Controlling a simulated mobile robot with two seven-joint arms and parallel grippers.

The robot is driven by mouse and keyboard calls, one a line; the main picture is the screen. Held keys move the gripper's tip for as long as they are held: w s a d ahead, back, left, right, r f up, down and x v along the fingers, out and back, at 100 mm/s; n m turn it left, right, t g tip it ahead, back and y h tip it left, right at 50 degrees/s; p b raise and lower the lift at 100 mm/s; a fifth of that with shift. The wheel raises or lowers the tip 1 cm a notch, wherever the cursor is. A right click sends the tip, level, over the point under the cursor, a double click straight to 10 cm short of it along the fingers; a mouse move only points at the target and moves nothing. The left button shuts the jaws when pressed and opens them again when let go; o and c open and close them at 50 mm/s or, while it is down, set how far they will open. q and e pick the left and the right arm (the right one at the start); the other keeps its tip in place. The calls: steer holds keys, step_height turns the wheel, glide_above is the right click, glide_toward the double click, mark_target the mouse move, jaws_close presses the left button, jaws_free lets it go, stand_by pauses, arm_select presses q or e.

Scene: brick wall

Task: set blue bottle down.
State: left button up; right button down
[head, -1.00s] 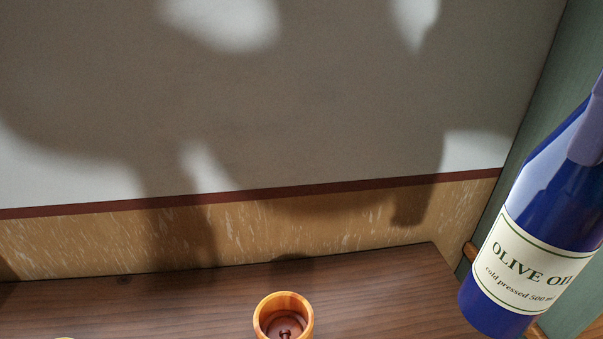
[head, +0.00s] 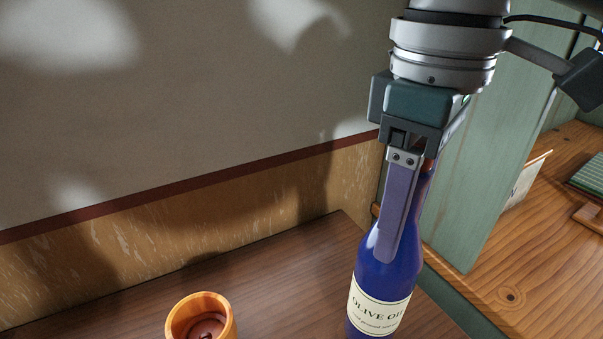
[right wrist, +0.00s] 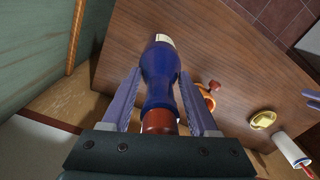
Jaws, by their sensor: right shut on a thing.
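The blue bottle (head: 392,275) with a cream olive oil label is at the lower right of the head view, close to upright. My right gripper (head: 395,235) comes from above and is shut on its neck. In the right wrist view the bottle (right wrist: 160,78) lies between the two purple fingers, its reddish top nearest the camera. The bottle is over the dark wooden table (head: 290,265). Its base is cut off in the head view, so I cannot tell if it touches. A small purple part at the right wrist view's edge may be my left gripper (right wrist: 311,97).
An orange wooden cup (head: 178,326) stands left of the bottle. The right wrist view also shows a yellow bowl (right wrist: 263,120) and a white cylinder (right wrist: 290,148). A green panel (head: 462,200) rises right of the table. Table between cup and bottle is clear.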

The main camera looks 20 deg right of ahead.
steer(key=shift+f, duration=2.15)
steer(key=shift+c, duration=0.7)
jaws_free()
steer(key=shift+f, duration=0.1)
step_height(320, 180, up, 12)
steer(key=shift+r, duration=0.1)
